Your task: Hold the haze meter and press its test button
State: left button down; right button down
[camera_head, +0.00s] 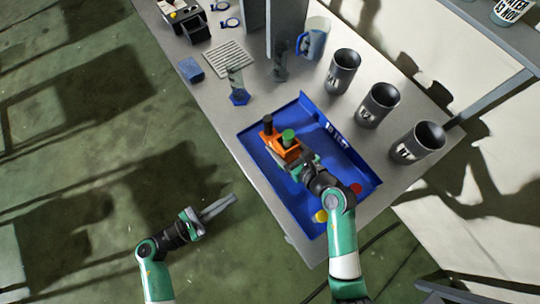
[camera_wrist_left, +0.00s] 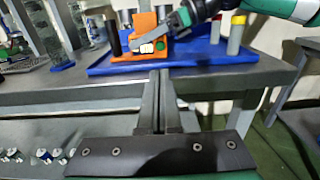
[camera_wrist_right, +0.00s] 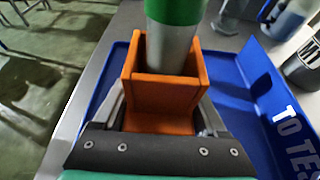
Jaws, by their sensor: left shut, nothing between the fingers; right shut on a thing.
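The haze meter (camera_head: 279,150) is an orange box over the blue tray. A green-capped vial (camera_wrist_right: 173,45) stands in its open top. My right gripper (camera_head: 303,167) is shut on the meter; in the right wrist view its fingers lie along both sides of the orange body (camera_wrist_right: 163,118). In the left wrist view the meter's front (camera_wrist_left: 146,22) faces me, with a small white patch and a green button (camera_wrist_left: 159,45) low on it. My left gripper (camera_head: 234,200) is shut and empty, apart from the meter, off the table's near edge.
The blue tray (camera_head: 352,164) has a raised lettered wall and holds red and yellow caps. Several dark cylinders (camera_head: 343,72) stand behind it. A blue-handled jug (camera_head: 313,40), a blue-based glass cylinder (camera_head: 236,88) and a rack are farther left. Floor lies under my left gripper.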

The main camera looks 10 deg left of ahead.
aim_at(279, 167)
pick_arm(q)
jog(key=x, duration=1.4)
jog(key=shift+d, duration=0.1)
jog(key=shift+x, duration=1)
pick_arm(e)
jog(key=shift+s+a, duration=0.1)
jog(key=shift+a, duration=0.05)
pick_arm(q)
jog(key=shift+r, duration=0.1)
pick_arm(e)
jog(key=shift+f, duration=0.15)
pick_arm(q)
jog(key=v, duration=1.4)
pick_arm(e)
jog(key=shift+f, duration=0.1)
